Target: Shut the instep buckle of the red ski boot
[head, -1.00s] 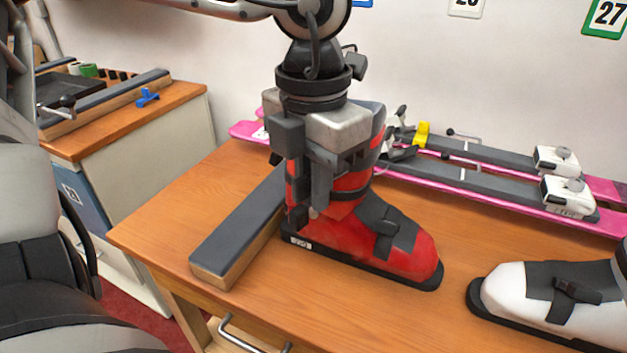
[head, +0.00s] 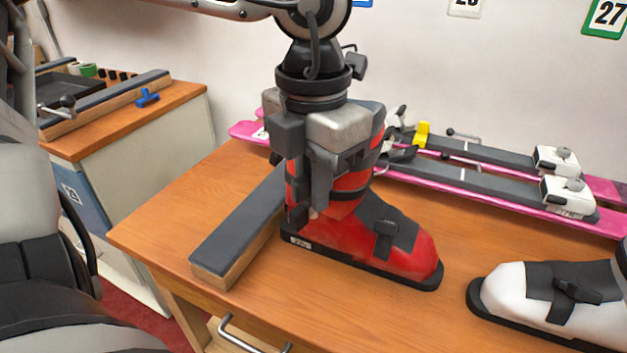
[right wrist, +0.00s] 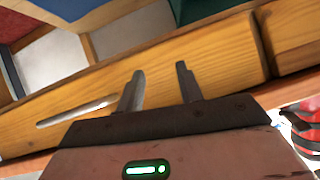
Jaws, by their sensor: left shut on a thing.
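The red ski boot (head: 408,252) stands upright on the wooden bench, toe to the right. Its instep buckle (head: 385,238) sits on a dark grey strap over the instep. I cannot tell from here whether its lever is shut. My left gripper (head: 308,215) points down beside the boot's shaft, left of the instep buckle, and is shut on part of the red ski boot. The gripper hides what is between the fingers. My right gripper (right wrist: 160,68) is open and empty in front of a wooden bench front. Part of a red boot shows at the right edge of the right wrist view.
A padded wooden block (head: 235,235) lies left of the boot. A white boot (head: 510,290) stands at the right front. Pink skis (head: 470,192) with bindings lie behind. A side cabinet (head: 160,150) stands at left. The bench is clear in front of the red boot.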

